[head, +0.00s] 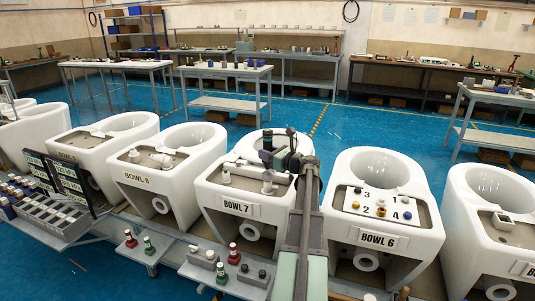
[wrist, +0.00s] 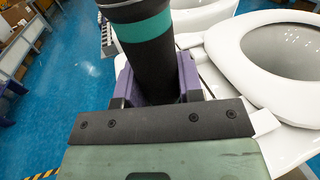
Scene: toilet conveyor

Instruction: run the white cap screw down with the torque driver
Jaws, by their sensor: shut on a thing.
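In the wrist view, my gripper (wrist: 154,84) has its two purple fingers shut on the torque driver (wrist: 147,38), a dark cylinder with a teal band. In the head view, my gripper (head: 277,157) holds the driver (head: 267,141) upright above the bowl marked BOWL 7. The driver's lower tip is hidden in the wrist view. Small white, yellow and blue caps sit by numbers on the deck of BOWL 6 (head: 385,238). BOWL 7's deck has a white-topped piece (head: 226,177) at left. I cannot tell which is the task's white cap screw.
White toilet bowls stand in a row along the conveyor, including BOWL 8 (head: 138,179) to the left. A grey stand (head: 228,272) with red- and green-marked tools is in front of BOWL 7. A dark sign rack (head: 68,182) stands at left. Benches line the back.

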